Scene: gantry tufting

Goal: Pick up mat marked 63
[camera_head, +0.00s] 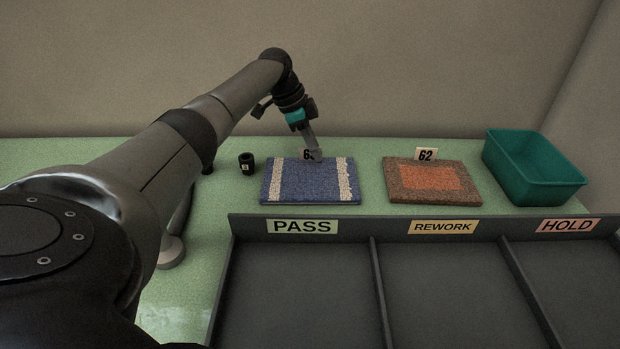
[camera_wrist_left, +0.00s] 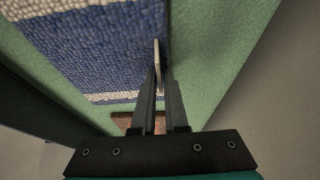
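The mat marked 63 (camera_head: 310,183) is blue with cream stripes near its two side edges and lies flat on the green table. It also shows in the left wrist view (camera_wrist_left: 95,48). Its upright white tag (camera_head: 308,155) stands at the back edge and is partly hidden by my left gripper (camera_head: 313,151). In the left wrist view the tag (camera_wrist_left: 157,62) is seen edge-on between the fingertips of my left gripper (camera_wrist_left: 161,78). A narrow gap shows between the fingers, so they look slightly open around the tag. My right gripper is not in view.
A brown and orange mat marked 62 (camera_head: 432,182) lies to the right, and a teal bin (camera_head: 532,168) stands beyond it. A small black cup (camera_head: 247,164) is left of the blue mat. A dark tray (camera_head: 374,295) labelled PASS, REWORK and HOLD is in front.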

